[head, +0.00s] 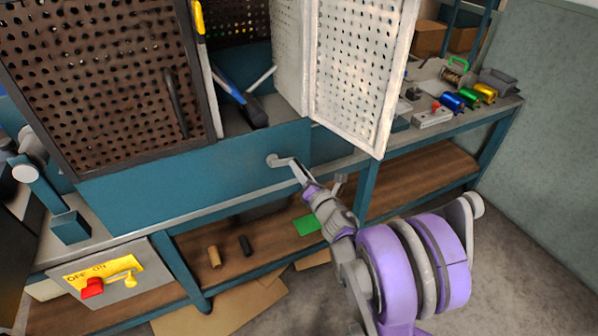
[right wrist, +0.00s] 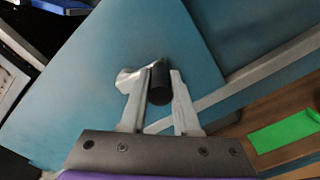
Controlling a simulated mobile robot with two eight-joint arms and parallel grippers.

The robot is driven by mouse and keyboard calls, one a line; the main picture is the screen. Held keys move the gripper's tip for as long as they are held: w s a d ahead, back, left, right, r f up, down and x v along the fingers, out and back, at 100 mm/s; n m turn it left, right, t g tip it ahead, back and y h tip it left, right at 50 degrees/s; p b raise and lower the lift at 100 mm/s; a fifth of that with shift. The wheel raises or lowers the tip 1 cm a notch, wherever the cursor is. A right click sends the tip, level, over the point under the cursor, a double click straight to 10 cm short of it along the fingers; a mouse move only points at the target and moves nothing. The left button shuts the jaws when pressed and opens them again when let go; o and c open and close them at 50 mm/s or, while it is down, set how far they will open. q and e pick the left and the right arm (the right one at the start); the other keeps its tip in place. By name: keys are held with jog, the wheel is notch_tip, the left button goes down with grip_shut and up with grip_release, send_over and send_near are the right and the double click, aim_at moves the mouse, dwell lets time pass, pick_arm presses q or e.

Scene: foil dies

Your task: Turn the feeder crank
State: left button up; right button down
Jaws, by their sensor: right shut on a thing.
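The feeder crank (head: 283,161) is a grey metal arm on the front of the teal cabinet (head: 220,165) in the head view. Its arm runs from a round hub to the right, toward my right gripper (head: 305,182). In the right wrist view the crank arm (right wrist: 136,78) lies behind the fingers, and its black handle (right wrist: 160,84) sits between the two fingertips. My right gripper (right wrist: 158,95) is shut on this handle. My left gripper is not in view.
A white perforated door (head: 355,70) stands open above the crank to the right. A dark perforated panel (head: 95,70) is at left. A switch box (head: 110,282) with a red knob is at lower left. Colored foil rolls (head: 468,97) lie on the bench at right.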

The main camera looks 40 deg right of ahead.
jog(key=shift+r+n, duration=0.25)
jog(key=shift+n, duration=0.25)
jog(key=c, duration=0.7)
grip_release()
jog(key=shift+o, duration=0.2)
jog(key=shift+s, duration=0.1)
jog(key=v, duration=1)
jog(key=shift+s+p, duration=0.3)
jog(key=shift+p, duration=0.05)
